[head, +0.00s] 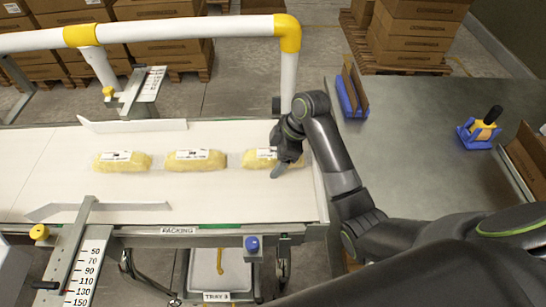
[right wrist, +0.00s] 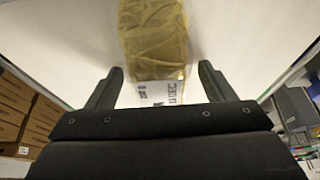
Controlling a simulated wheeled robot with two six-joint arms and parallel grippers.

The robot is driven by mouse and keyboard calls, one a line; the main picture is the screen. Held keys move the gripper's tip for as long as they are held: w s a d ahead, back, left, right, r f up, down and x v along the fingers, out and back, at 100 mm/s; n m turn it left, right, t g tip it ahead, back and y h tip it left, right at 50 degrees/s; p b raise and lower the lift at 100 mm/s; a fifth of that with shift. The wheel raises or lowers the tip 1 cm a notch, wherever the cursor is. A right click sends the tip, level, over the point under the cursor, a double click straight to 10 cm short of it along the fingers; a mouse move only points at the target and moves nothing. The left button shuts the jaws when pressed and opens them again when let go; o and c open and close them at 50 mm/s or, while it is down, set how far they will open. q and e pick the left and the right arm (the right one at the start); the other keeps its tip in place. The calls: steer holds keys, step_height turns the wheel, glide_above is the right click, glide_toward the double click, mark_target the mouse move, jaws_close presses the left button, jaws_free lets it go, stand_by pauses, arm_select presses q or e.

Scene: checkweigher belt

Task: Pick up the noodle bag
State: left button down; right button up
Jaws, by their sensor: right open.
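Three yellow noodle bags with white labels lie in a row on the white belt (head: 60,175): a left one (head: 122,164), a middle one (head: 194,162) and a right one (head: 254,163) near the belt's right end. My right gripper (head: 280,168) is over the right bag and hides part of it. In the right wrist view the open fingers (right wrist: 160,72) straddle the labelled end of this noodle bag (right wrist: 153,35), with room on both sides. I cannot tell how high they are above the belt. My left gripper is not in view.
A white guard rail (head: 190,30) with yellow joints runs behind the belt. Metal guides (head: 100,212) edge the belt. A grey table (head: 415,140) at right holds a blue holder with cardboard (head: 352,92) and a blue-and-yellow tool (head: 480,130). Stacked cartons (head: 415,35) stand behind.

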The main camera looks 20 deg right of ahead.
steer(key=c, duration=1.2)
steer(key=shift+c, duration=0.2)
